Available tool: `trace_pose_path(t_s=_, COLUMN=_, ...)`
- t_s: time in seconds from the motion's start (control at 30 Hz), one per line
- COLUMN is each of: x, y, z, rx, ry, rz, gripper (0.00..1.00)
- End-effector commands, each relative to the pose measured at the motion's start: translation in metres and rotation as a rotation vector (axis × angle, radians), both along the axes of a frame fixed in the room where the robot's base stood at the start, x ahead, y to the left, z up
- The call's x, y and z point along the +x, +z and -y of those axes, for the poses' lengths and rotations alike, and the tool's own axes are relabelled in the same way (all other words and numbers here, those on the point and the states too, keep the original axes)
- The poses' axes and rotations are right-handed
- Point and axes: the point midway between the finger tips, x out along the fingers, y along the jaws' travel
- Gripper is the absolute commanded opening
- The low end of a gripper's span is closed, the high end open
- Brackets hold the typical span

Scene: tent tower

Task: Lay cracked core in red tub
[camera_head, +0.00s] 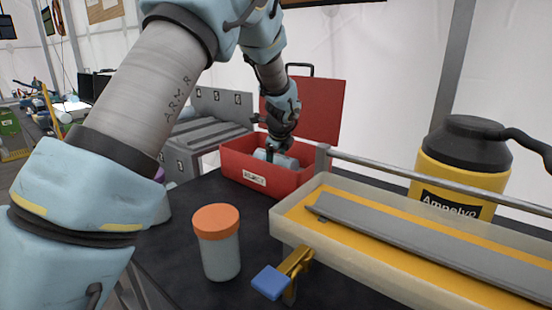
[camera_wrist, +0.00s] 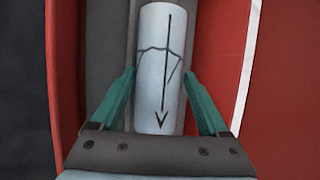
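The red tub (camera_head: 267,186) is an open box with a raised lid and a white label, standing on the dark table. The cracked core (camera_wrist: 160,30) is a pale cylinder with a black arrow and a jagged dark crack line. It lies lengthwise inside the tub, next to a grey strip; in the head view only a pale part of it (camera_head: 272,156) shows below my gripper. My gripper (camera_wrist: 159,75) reaches down into the tub, its teal fingertips against both sides of the core. I cannot tell whether the core touches the tub floor.
An orange-capped jar (camera_head: 218,242) and a brass clamp with a blue handle (camera_head: 284,275) stand in front. A long tray (camera_head: 345,262) with a grey bar is at right, before a yellow and black jug (camera_head: 465,165). A grey numbered rack (camera_head: 215,132) stands left of the tub.

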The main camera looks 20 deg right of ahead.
Motion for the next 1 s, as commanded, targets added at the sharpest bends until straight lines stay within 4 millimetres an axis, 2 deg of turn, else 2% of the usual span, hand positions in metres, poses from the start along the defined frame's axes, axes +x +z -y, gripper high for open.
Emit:
trace_pose_path(t_s=0.03, x=-0.002, y=-0.007, z=-0.003, rx=0.010, ry=0.003, rz=-0.009, gripper=0.99)
trace_pose_path(t_s=0.47, x=-0.005, y=-0.007, z=-0.005, rx=0.015, ry=0.005, rz=-0.014, gripper=1.00)
trace_pose_path(t_s=0.57, x=-0.011, y=0.003, z=-0.005, rx=0.011, ry=0.003, rz=-0.012, gripper=1.00)
trace_pose_path(t_s=0.9, x=-0.042, y=0.064, z=-0.013, rx=0.000, ry=0.000, rz=-0.001, gripper=1.00)
trace_pose_path(t_s=1.0, x=-0.049, y=0.077, z=-0.015, rx=0.001, ry=0.000, rz=-0.001, gripper=1.00)
